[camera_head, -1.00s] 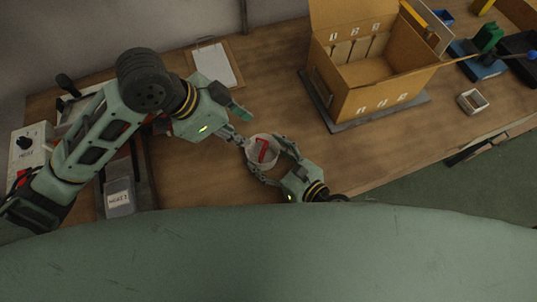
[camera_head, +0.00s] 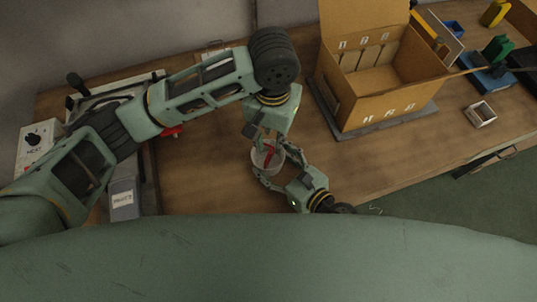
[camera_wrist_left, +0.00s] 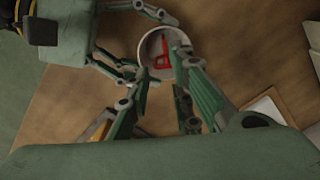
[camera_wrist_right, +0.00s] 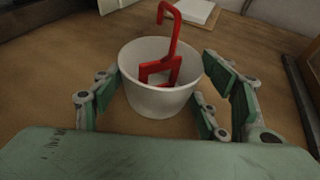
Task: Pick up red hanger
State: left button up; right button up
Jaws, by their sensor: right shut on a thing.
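The red hanger (camera_wrist_right: 169,28) stands in a white cup (camera_wrist_right: 158,98), its hook rising above the rim; in the left wrist view the hanger (camera_wrist_left: 163,57) lies inside the cup's rim (camera_wrist_left: 143,48). My right gripper (camera_wrist_right: 160,92) is shut on the cup, one finger at each side. In the head view my left gripper (camera_head: 264,136) is just above and behind the cup, partly hiding the hanger (camera_head: 270,158). In the left wrist view its fingers (camera_wrist_left: 162,76) are apart with nothing between them, just short of the cup.
A cardboard box (camera_head: 372,95) on a grey base stands right of the grippers. A clipboard (camera_wrist_right: 190,10) lies behind the cup. A control box with a knob (camera_head: 38,140) and a grey labelled bin (camera_head: 123,200) are at the left. The wooden table (camera_head: 205,175) is clear around the cup.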

aim_at(270, 154)
pick_arm(q)
jog(key=f, duration=1.1)
jog(key=shift+w+a+f, duration=0.1)
jog(key=shift+a, duration=0.1)
jog(key=shift+d, duration=0.15)
grip_shut()
